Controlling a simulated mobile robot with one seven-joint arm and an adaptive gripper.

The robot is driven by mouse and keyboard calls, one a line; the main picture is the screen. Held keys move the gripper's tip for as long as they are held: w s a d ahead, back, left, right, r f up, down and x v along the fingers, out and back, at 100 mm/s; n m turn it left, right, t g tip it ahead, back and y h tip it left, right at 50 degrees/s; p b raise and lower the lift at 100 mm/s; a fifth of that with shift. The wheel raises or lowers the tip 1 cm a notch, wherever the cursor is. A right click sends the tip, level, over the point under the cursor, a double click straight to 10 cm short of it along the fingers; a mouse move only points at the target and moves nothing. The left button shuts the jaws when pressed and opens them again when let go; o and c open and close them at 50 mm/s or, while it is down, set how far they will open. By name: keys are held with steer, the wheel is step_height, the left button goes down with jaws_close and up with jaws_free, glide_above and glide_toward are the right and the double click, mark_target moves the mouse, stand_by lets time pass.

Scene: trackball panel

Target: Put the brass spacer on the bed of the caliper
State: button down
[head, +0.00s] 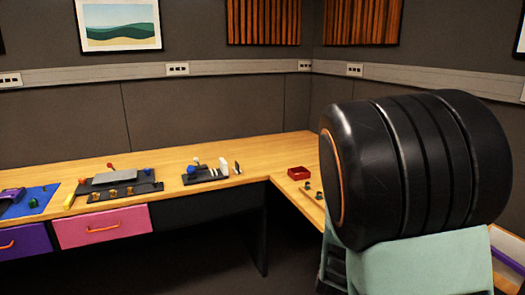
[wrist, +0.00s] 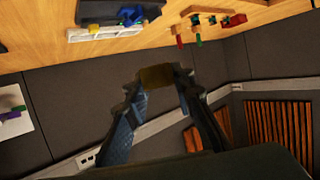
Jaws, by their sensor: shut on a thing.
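My gripper (wrist: 160,82) shows in the wrist view, its two fingers shut on the brass spacer (wrist: 157,77), a dull yellow-brown block between the tips. It is held up in the air, with the wall behind it. The head view does not show the gripper or the spacer; a large dark part of my arm fills the right side. I cannot surely pick out the caliper; small fittings on a dark board (head: 207,174) stand on the bench in the head view, too small to tell.
A long wooden bench (head: 160,157) runs along the wall. It carries a dark panel with a grey plate (head: 115,177), a blue mat (head: 35,202) and a red tray (head: 299,173). Drawers sit below; the one with a pink front (head: 103,227) is shut. Bare wood lies between the groups.

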steer(key=w+a+r+n+t+y, duration=0.1)
steer(key=w+a+r+n+y, duration=0.15)
steer(key=a, duration=0.25)
steer(key=w+a+r+n+t+y, duration=0.1)
steer(key=w+a+n+y, duration=0.1)
steer(key=a+n+y, duration=0.3)
step_height(320, 180, up, 15)
steer(key=a+m+h+p, duration=0.1)
steer(key=m+p, duration=0.1)
steer(key=p, duration=1.2)
steer(key=shift+a+f+p, duration=0.2)
steer(key=shift+a+p, duration=0.1)
